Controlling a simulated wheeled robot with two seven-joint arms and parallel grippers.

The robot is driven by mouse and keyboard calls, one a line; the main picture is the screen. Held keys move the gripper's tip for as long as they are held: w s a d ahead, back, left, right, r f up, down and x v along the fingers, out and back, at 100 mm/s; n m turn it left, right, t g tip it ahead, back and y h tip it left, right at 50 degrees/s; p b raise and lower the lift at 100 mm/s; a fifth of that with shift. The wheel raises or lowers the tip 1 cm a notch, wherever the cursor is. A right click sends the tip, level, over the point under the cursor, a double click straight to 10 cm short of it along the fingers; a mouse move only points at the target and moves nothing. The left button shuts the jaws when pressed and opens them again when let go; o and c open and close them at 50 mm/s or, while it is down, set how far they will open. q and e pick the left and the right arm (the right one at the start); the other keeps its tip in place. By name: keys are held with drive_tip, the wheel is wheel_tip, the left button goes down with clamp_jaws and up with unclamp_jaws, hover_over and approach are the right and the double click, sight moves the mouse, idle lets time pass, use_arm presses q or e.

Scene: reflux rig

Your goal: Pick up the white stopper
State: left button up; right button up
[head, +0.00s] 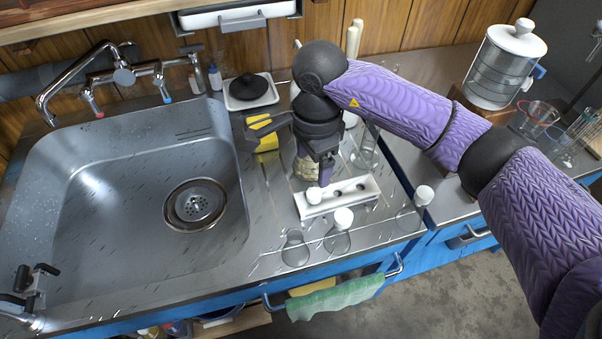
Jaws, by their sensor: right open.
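A white stopper (313,195) sits at the left end of a white block with dark holes (337,204), on the steel drainboard. My right gripper (316,178) points down just above and behind this stopper. Its jaws are open, and I cannot tell whether the fingertips touch it. Another white stopper (343,217) tops a small clear flask (337,241) in front of the block. A third white stopper (424,194) tops a clear flask (409,217) to the right. My left gripper is not in view.
An open-necked clear flask (295,250) stands in front of the block. The steel sink (120,200) is at left. A black item rests in a white tray (250,92) behind. Glassware (365,155) stands behind the block. A green towel (335,299) hangs on the front rail.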

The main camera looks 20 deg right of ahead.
sight(314, 193)
drive_tip(key=shift+w+d+f, duration=0.1)
drive_tip(key=shift+w+f, duration=0.05)
drive_tip(key=shift+f, duration=0.25)
drive_tip(key=f+b, duration=0.1)
drive_tip(key=f, duration=0.2)
drive_tip(key=f+b, duration=0.2)
drive_tip(key=f, duration=0.1)
drive_tip(key=f+b, duration=0.1)
drive_tip(key=f, duration=0.2)
drive_tip(key=shift+d, duration=0.25)
drive_tip(key=shift+c, duration=0.7)
drive_tip(key=c, duration=0.7)
drive_tip(key=shift+c, duration=1.2)
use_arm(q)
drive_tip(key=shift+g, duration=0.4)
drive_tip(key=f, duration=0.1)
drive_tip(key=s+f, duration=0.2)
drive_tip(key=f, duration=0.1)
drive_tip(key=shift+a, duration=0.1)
use_arm(e)
clamp_jaws()
